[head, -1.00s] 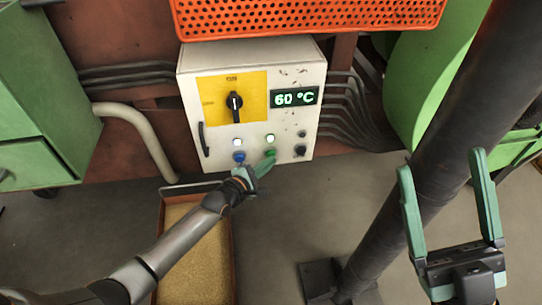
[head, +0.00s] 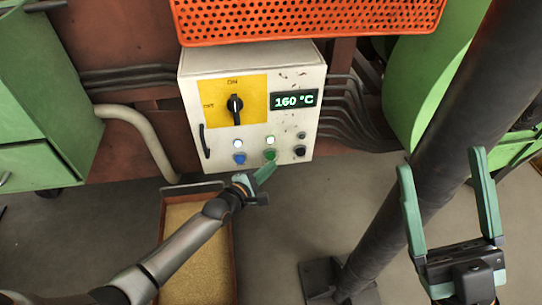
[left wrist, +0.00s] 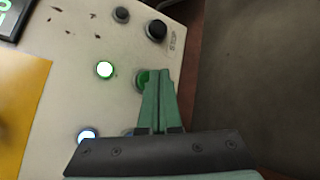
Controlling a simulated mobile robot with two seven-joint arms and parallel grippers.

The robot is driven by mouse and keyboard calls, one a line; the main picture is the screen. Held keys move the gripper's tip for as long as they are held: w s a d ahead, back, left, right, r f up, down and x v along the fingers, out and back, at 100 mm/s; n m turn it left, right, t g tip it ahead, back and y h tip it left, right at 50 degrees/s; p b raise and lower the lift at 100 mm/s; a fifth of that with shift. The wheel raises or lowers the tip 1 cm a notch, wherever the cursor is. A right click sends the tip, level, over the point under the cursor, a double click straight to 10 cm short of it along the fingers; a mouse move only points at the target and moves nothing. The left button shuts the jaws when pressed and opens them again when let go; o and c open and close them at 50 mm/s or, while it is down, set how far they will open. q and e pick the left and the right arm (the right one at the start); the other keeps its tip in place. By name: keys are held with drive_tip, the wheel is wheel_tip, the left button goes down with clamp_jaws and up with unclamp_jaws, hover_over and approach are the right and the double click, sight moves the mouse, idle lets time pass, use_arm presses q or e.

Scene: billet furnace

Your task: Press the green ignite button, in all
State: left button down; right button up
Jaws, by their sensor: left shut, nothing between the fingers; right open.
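The green ignite button (head: 270,155) sits low on the front of the white control box (head: 222,150), under a lit green-rimmed lamp (head: 270,140). My left gripper (head: 268,169) is shut and empty, its tips just below the button in the head view. In the left wrist view the green button (left wrist: 141,79) is partly covered by the shut fingers (left wrist: 160,85); a small gap seems to lie between them, though depth is hard to judge. The display (head: 295,100) reads 160 °C. My right gripper (head: 443,172) is open and empty at the right.
A blue button (head: 239,159) lies left of the green one, a black button (head: 299,151) right. A black rotary switch (head: 235,105) is on the yellow plate. An orange perforated tray (head: 310,20) hangs above. A dark column (head: 430,150) stands at right.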

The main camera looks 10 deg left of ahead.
use_arm(q)
drive_tip(key=shift+s+d+p, duration=0.3)
drive_tip(key=shift+s+p, duration=0.25)
drive_tip(key=shift+s, duration=0.2)
drive_tip(key=shift+s+d+p, duration=0.35)
drive_tip(key=shift+s+p, duration=0.2)
drive_tip(key=shift+s, duration=0.25)
drive_tip(key=shift+s+d+p, duration=0.3)
drive_tip(key=shift+s+p, duration=0.25)
drive_tip(key=shift+s, duration=0.2)
